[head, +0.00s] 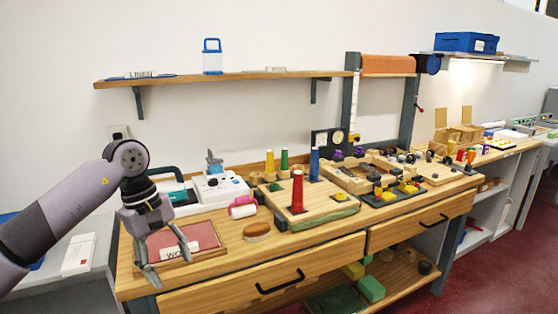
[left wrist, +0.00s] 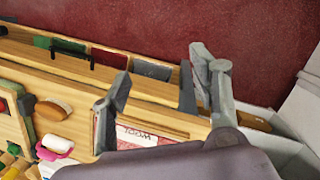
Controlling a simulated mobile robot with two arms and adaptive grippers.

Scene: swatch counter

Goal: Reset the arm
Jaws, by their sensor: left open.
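My left gripper (head: 168,264) is open and empty in the head view, its fingers hanging over the left front end of the wooden counter (head: 222,264). It is in front of a wooden tray with a red swatch (head: 200,234) and a white label reading "WO", partly hidden by the gripper. In the left wrist view the two fingers (left wrist: 165,90) stand wide apart with nothing between them but the counter edge behind. The tray's red swatch also shows in part at the bottom of that view. My right gripper is in neither view.
A brush (head: 257,230) and a pink roll (head: 242,207) lie right of the tray. A red cone (head: 297,192) stands on a wooden board. Drawers with black handles (head: 281,282) front the counter. A shelf (head: 230,77) runs along the wall above. The red floor is clear at right.

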